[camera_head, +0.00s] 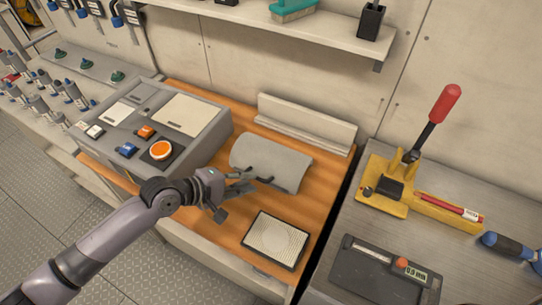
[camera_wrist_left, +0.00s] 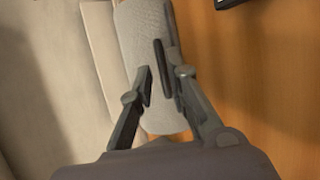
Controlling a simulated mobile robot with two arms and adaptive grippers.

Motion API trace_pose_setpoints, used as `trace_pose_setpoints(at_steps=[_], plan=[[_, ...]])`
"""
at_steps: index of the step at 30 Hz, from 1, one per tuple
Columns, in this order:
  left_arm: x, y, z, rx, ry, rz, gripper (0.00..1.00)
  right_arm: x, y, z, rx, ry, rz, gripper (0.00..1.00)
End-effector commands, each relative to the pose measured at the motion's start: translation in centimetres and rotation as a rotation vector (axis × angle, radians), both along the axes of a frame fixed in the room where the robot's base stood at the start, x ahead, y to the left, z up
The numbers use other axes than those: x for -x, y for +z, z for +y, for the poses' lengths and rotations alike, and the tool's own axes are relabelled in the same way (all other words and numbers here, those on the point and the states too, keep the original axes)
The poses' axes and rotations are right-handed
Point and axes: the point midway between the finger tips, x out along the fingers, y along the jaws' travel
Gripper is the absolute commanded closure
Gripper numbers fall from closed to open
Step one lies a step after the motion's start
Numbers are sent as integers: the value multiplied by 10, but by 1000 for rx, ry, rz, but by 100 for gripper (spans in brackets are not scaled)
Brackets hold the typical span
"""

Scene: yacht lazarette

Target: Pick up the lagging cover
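The lagging cover (camera_head: 272,160) looks like a grey, curved, textured half-shell lying on the orange wooden worktop (camera_head: 225,236). In the left wrist view, the cover (camera_wrist_left: 142,38) lies behind and between the fingers. My left gripper (camera_head: 254,180) is at the near side of the cover, its fingertips overlapping the cover's front edge in the picture. In the left wrist view, the gripper (camera_wrist_left: 156,72) has a gap between its fingers and grips nothing that I can see. I cannot tell whether a finger touches the cover. My right gripper is out of view.
A pale angled rail (camera_head: 306,122) stands behind the cover. A grey control box (camera_head: 160,125) is left of it. A black-framed ribbed pad (camera_head: 276,241) lies in front. A yellow lever tool (camera_head: 390,184) stands on the grey bench at right. A shelf (camera_head: 270,22) hangs above.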

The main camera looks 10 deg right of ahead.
Motion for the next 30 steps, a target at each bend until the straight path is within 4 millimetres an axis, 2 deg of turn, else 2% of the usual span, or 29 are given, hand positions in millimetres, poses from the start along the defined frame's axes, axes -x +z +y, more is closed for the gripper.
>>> trace_pose_setpoints(at_steps=[12, 20, 27, 30], plan=[[-27, -27, -31, 1, 0, 1, 84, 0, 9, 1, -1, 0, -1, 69], [-28, -30, -33, 0, 0, 0, 84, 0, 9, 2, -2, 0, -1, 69], [-28, -30, -33, 0, 0, 0, 99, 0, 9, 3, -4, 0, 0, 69], [-28, -29, -33, 0, 0, 0, 100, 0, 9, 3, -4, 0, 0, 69]])
